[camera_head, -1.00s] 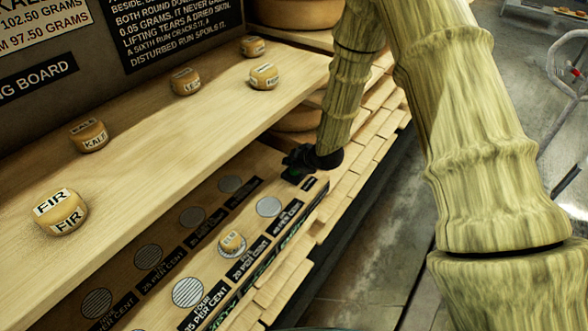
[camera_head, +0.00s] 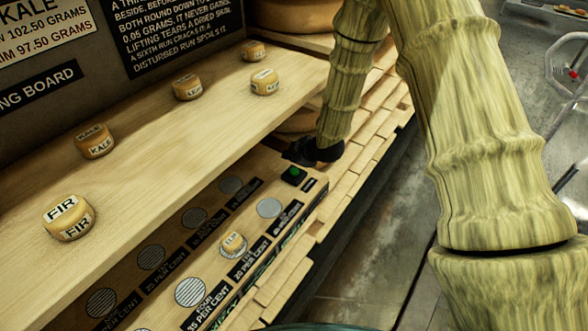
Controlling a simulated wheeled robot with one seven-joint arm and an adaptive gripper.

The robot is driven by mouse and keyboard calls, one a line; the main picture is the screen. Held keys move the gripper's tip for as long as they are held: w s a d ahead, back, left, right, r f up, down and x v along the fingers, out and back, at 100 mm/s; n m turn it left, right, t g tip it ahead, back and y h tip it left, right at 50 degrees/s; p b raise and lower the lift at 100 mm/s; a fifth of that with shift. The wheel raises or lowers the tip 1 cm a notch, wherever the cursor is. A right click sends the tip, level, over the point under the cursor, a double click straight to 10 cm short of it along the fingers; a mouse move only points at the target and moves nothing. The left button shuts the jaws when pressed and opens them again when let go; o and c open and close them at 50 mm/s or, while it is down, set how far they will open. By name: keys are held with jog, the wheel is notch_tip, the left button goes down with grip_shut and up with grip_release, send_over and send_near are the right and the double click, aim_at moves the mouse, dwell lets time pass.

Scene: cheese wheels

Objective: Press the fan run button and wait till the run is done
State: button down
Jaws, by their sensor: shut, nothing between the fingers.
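The green button (camera_head: 293,173) sits on a dark square base at the far right end of the lower panel (camera_head: 320,186). My gripper (camera_head: 290,156) is dark and small, at the end of the bamboo-like arm. It is shut and empty, just beyond the button in the picture and apart from it. One small cheese wheel (camera_head: 233,243) lies on a round grille of the panel, beside a 20 per cent label.
Several labelled cheese wheels, such as the FIR one (camera_head: 69,217) and the KALE one (camera_head: 95,141), stand on the upper wooden shelf (camera_head: 170,155) over the panel. A dark sign board (camera_head: 175,30) stands behind it. Open floor (camera_head: 375,245) lies right.

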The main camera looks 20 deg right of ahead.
jog(key=shift+r+p, duration=0.45)
jog(key=shift+r, duration=0.6)
